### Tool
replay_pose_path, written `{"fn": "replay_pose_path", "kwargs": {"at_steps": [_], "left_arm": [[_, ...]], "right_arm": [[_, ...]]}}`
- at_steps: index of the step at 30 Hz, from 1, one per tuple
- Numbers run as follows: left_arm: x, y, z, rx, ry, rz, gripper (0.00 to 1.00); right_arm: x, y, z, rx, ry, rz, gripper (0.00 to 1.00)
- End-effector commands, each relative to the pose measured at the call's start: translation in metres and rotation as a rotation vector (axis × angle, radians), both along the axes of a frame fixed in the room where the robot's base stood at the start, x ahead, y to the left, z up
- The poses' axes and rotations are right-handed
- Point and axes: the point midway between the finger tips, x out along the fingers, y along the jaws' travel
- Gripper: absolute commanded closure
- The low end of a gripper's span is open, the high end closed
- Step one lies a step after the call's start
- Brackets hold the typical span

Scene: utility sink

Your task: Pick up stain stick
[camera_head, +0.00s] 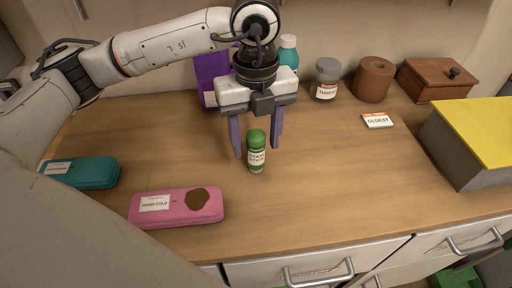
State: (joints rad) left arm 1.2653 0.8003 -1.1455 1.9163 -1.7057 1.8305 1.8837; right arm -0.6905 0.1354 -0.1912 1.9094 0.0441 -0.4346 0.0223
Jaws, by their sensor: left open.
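The stain stick (256,157) is a small green cylinder with a white label. It stands upright on the wooden counter (320,190), near the middle of the head view. My left gripper (257,150) points down over it with its two fingers apart. In the picture the stick shows between the fingertips and slightly in front of them. I cannot tell whether either finger touches it. My right gripper is not in view.
A pink case (175,209) with a brown stain and a teal case (85,172) lie left. Behind are a purple box (211,72), teal bottle (288,52), grey-lidded jar (326,80), brown roll (373,80) and wooden box (435,82). A yellow-topped box (465,150) stands right.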

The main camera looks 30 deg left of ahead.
Motion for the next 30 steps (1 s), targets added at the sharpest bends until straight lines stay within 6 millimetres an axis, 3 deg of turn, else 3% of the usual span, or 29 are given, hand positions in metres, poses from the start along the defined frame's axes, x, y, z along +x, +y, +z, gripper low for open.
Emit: {"fn": "replay_pose_path", "kwargs": {"at_steps": [3,11,19,26,30], "left_arm": [[0.000,0.001,-0.012,0.001,0.001,0.001,0.48],[0.000,0.000,-0.015,-0.001,-0.001,0.001,0.48],[0.000,0.000,-0.015,-0.001,-0.001,0.001,0.92],[0.001,0.000,-0.014,-0.001,-0.002,0.001,0.93],[0.001,0.000,-0.002,-0.002,-0.005,0.001,0.93]], "right_arm": [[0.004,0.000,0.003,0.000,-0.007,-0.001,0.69],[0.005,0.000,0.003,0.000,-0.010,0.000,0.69],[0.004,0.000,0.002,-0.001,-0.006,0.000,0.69],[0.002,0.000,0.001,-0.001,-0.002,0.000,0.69],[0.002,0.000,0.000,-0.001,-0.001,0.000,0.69]]}}
